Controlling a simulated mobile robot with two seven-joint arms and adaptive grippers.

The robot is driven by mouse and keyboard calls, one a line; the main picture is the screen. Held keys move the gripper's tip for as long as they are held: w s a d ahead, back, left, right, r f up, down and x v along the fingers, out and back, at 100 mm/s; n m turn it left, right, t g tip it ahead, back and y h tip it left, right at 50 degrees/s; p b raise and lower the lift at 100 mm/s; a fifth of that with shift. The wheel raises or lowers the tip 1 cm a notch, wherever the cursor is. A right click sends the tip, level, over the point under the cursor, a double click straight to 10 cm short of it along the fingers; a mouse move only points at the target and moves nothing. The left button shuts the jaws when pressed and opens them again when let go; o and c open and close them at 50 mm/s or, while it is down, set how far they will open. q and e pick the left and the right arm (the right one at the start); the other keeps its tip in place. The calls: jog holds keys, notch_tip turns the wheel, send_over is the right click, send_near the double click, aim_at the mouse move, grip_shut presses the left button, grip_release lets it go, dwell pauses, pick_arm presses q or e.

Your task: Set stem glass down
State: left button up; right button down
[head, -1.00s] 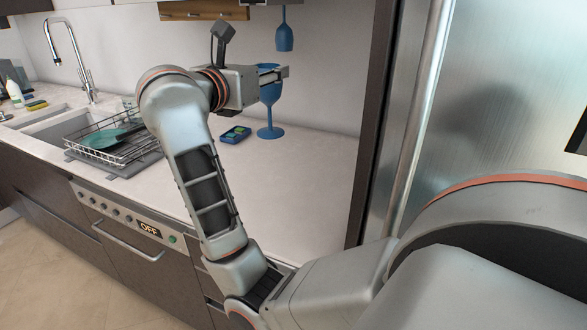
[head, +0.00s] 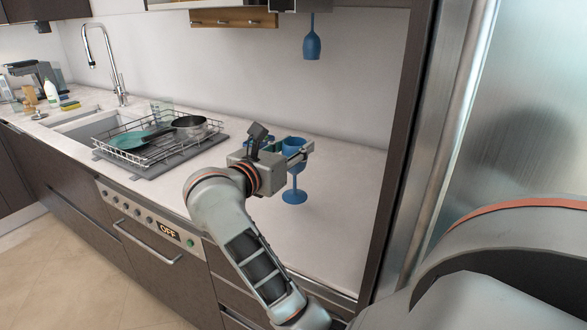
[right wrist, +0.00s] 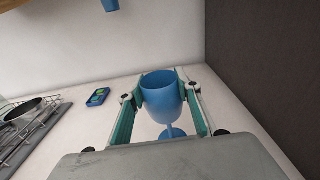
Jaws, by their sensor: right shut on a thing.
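The blue stem glass (head: 295,196) is upright over the right part of the counter, its round foot low over the worktop. I cannot tell whether the foot touches it. My right gripper (head: 297,152) is shut around the bowl from the left. In the right wrist view, the glass (right wrist: 163,100) stands between the two fingers of the gripper (right wrist: 162,92), with its stem and foot visible below the bowl. My left gripper is not in view.
A second blue glass (head: 312,45) hangs upside down above. A wire dish rack (head: 150,152) with a pan (head: 188,124) stands left. A small blue box (right wrist: 97,97) lies behind the glass. A dark panel (head: 399,150) bounds the right; the counter (head: 345,215) between is clear.

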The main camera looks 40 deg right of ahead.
aim_at(294, 167)
jog(key=shift+f, duration=2.45)
jog(key=shift+f+b, duration=0.15)
jog(key=shift+b, duration=0.2)
jog(key=c, duration=1.4)
grip_release()
jog(key=shift+c, duration=0.2)
